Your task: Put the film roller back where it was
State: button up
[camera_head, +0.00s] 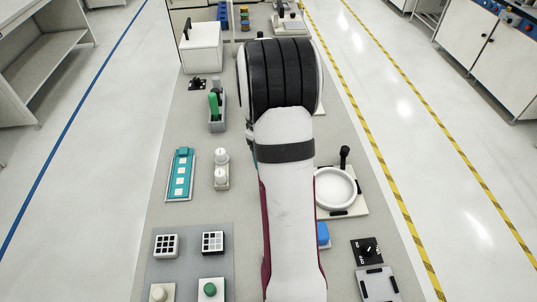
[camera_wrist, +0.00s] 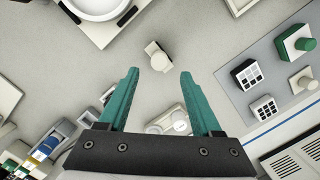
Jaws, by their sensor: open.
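A small pale piece (camera_wrist: 157,56) with a rounded body and a short stub is on the grey bench. It may be the film roller, but I cannot tell for sure. In the wrist view it shows just beyond the gap between my fingertips, apart from them. In the head view my arm hides that part of the bench. My gripper (camera_wrist: 159,74) has two teal fingers, spread apart with nothing between them. It is above the bench, and my arm hides it in the head view. A green-handled item (camera_head: 214,104) stands in a grey holder (camera_head: 217,124) on the left.
A round white dish (camera_head: 335,187) on a plate with a black lever is at right. A teal strip (camera_head: 180,174) and a two-knob white block (camera_head: 221,169) are at left. Two gridded blocks (camera_head: 166,245) (camera_head: 213,242) sit near front left. Bare bench lies around the pale piece.

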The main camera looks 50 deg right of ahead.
jog(key=a+r+m+t, duration=0.1)
jog(key=a+r, duration=0.4)
jog(key=a, duration=0.2)
jog(key=a+r+m, duration=0.1)
jog(key=a+r, duration=0.4)
jog(key=a, duration=0.2)
jog(key=s+a+m+y, duration=0.1)
jog(key=s+a+m, duration=0.2)
jog(key=s+a, duration=1.1)
jog(key=a, duration=0.3)
jog(key=shift+a+f+m+t+y, duration=0.2)
jog(key=shift+f+m+t+y, duration=0.1)
jog(key=shift+f+y, duration=0.1)
